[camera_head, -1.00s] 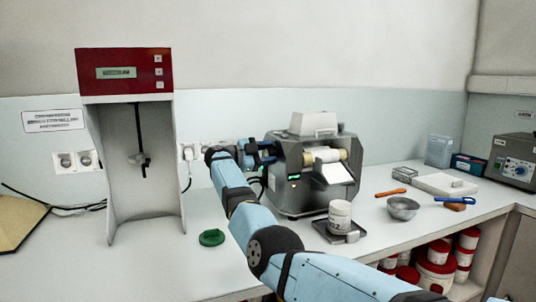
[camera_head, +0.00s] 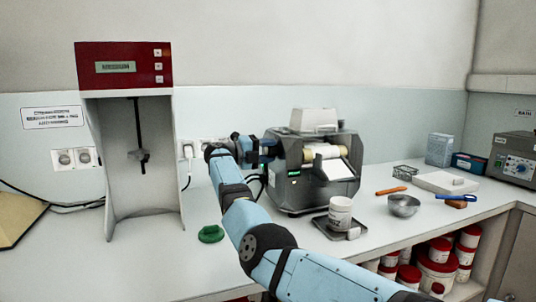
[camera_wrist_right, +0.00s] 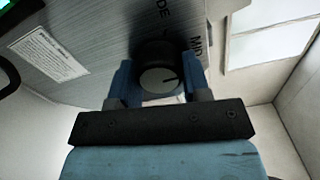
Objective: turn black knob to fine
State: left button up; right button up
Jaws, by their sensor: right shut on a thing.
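The grey mill (camera_head: 312,170) with white rollers stands on the bench right of centre in the head view. My right arm reaches its left side, and my right gripper (camera_head: 268,148) is against that side. In the right wrist view the black knob (camera_wrist_right: 160,79) sits on the mill's grey side panel, between the two blue fingers of my right gripper (camera_wrist_right: 161,84). The gripper is shut on the knob. The dark line on its face points right, toward the printed "MID". Other lettering ends in "DE"; no "FINE" label is readable. My left gripper is not in view.
A white jar (camera_head: 340,212) stands on a small scale in front of the mill. A green lid (camera_head: 211,234) lies left of my arm. A red-topped device (camera_head: 123,66) stands at left. A metal bowl (camera_head: 404,205) is at right.

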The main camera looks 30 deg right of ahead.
jog(key=m+b, duration=0.1)
jog(key=m, duration=0.2)
jog(key=shift+f+m, duration=0.1)
jog(key=shift+m, duration=0.8)
jog(key=m+b, duration=0.1)
jog(key=m, duration=0.2)
jog(key=shift+m, duration=0.3)
jog(key=shift+d+m+b, duration=0.1)
jog(key=shift+m+b, duration=0.3)
jog(key=shift+m, duration=1.2)
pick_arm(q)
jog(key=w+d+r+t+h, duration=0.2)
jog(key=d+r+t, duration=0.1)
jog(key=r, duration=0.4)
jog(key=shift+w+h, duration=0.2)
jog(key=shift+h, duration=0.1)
pick_arm(e)
jog(key=shift+w+m, duration=0.1)
jog(key=shift+m, duration=0.2)
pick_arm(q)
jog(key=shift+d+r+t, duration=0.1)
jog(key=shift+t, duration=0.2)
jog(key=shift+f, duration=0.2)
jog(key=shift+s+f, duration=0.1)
pick_arm(e)
jog(key=o, duration=0.9)
